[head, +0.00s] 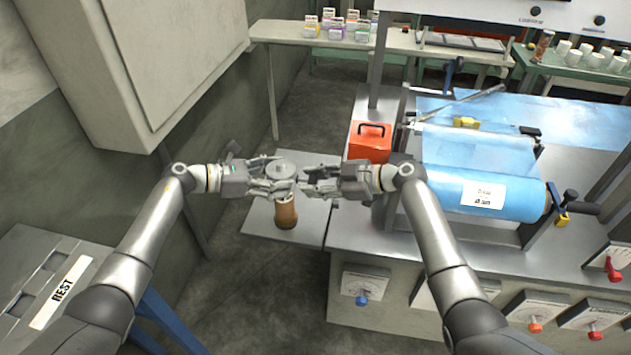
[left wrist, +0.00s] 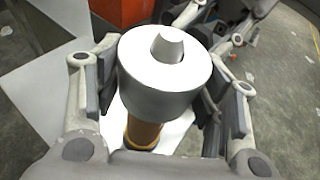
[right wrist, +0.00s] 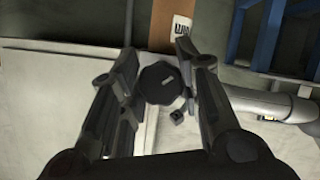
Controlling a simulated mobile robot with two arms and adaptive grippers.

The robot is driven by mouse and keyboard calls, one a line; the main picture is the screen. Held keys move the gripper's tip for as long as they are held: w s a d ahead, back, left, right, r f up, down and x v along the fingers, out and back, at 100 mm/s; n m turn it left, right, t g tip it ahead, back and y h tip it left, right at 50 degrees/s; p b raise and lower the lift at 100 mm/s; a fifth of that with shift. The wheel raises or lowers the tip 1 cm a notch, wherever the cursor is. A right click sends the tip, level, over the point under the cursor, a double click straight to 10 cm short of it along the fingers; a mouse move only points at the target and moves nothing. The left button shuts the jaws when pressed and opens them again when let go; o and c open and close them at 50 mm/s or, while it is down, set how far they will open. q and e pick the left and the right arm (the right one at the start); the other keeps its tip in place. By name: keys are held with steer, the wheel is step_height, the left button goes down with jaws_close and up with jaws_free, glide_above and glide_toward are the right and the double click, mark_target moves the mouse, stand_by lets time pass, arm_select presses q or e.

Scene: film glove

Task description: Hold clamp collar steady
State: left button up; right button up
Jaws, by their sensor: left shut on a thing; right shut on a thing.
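The clamp collar (head: 281,169), a thick light-grey round piece with a small stub in its top, sits between the two arms above the low grey bench. My left gripper (head: 272,184) is shut on it, and the left wrist view shows the collar (left wrist: 165,75) with a finger on each side. A brown upright cylinder (head: 286,213) shows directly below the collar; their contact is hidden. My right gripper (head: 318,183) meets the collar from the right. In the right wrist view it is shut on a dark round knob (right wrist: 160,83).
A red box (head: 370,141) stands close behind my right gripper. A machine with a blue film roll (head: 480,193) fills the right side. A grey cabinet (head: 140,60) hangs at upper left. Floor is open in the middle.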

steer(key=m+g, duration=0.3)
steer(key=m, duration=0.2)
steer(key=shift+g+y, duration=0.3)
steer(key=shift+y, duration=0.1)
steer(key=shift+d+m+g+y, duration=0.1)
steer(key=shift+m+g+y, duration=0.2)
steer(key=shift+m+g, duration=0.55)
steer(key=shift+w+d+m, duration=0.1)
steer(key=shift+w+m, duration=0.1)
steer(key=shift+m, duration=0.55)
steer(key=shift+s+a+m+g+y, duration=0.25)
steer(key=shift+s+m+y, duration=0.05)
steer(key=o, duration=1)
steer(key=shift+d, duration=0.1)
steer(key=shift+v, duration=3.7)
steer(key=shift+r, duration=0.1)
